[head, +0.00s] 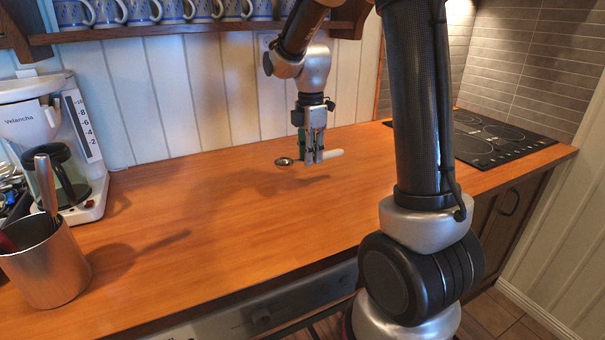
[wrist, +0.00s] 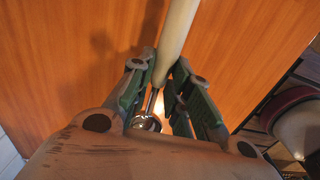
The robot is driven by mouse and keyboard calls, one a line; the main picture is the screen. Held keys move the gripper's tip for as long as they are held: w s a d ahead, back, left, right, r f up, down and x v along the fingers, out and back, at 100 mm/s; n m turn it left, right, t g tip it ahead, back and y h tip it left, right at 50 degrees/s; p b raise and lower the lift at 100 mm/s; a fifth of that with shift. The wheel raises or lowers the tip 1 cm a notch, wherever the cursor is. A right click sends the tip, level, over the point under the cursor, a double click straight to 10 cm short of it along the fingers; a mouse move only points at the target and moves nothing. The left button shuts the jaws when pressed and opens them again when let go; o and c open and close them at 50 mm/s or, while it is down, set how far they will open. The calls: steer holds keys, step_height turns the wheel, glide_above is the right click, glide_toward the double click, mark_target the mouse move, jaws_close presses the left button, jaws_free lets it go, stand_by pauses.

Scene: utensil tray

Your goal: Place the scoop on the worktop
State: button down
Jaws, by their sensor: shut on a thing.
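The scoop has a pale handle (head: 333,154) and a small shiny metal bowl (head: 285,161). My gripper (head: 315,158) points down over the worktop (head: 220,190) and is shut on the scoop near where handle and bowl meet. The scoop lies about level, handle to the right in the head view. In the wrist view the handle (wrist: 175,38) runs up from between the fingers (wrist: 160,95), and the bowl (wrist: 146,122) shows close to the palm. The scoop appears above the worktop, with a shadow on the wood; the exact gap cannot be told.
A metal utensil pot (head: 46,262) stands at the left front, beside a white coffee maker (head: 50,140). A black hob (head: 475,138) is at the right. Blue-patterned mugs (head: 140,10) stand on a shelf above. The middle of the worktop is clear.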

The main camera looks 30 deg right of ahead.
mark_target(310, 186)
steer(key=shift+f, duration=3.6)
steer(key=shift+f, duration=0.1)
steer(key=c, duration=1.3)
jaws_free()
